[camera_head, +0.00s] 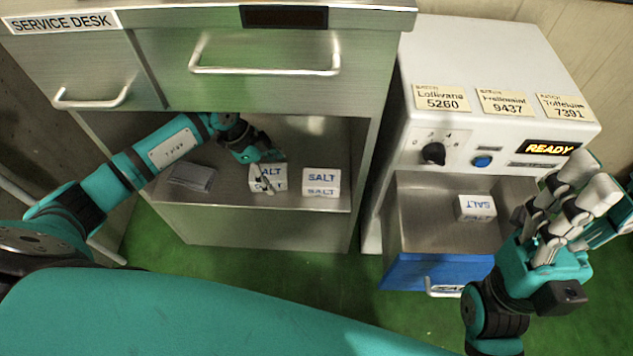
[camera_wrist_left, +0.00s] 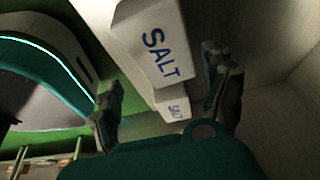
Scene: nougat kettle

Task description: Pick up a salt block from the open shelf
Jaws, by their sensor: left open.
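Two white salt blocks with blue SALT lettering lie on the open shelf (camera_head: 237,200): a left one (camera_head: 278,183) and a right one (camera_head: 321,181). My left gripper (camera_head: 264,178) reaches into the shelf from the left, open, and its fingers partly cover the left block. In the left wrist view a salt block (camera_wrist_left: 152,45) shows large beyond and between the spread fingers of my left gripper (camera_wrist_left: 165,98). I cannot tell whether the fingers touch it. My right gripper (camera_head: 583,192) is raised at the right, in front of the white machine.
A grey flat object (camera_head: 192,177) lies on the shelf's left. Closed drawers (camera_head: 265,85) sit above the shelf.

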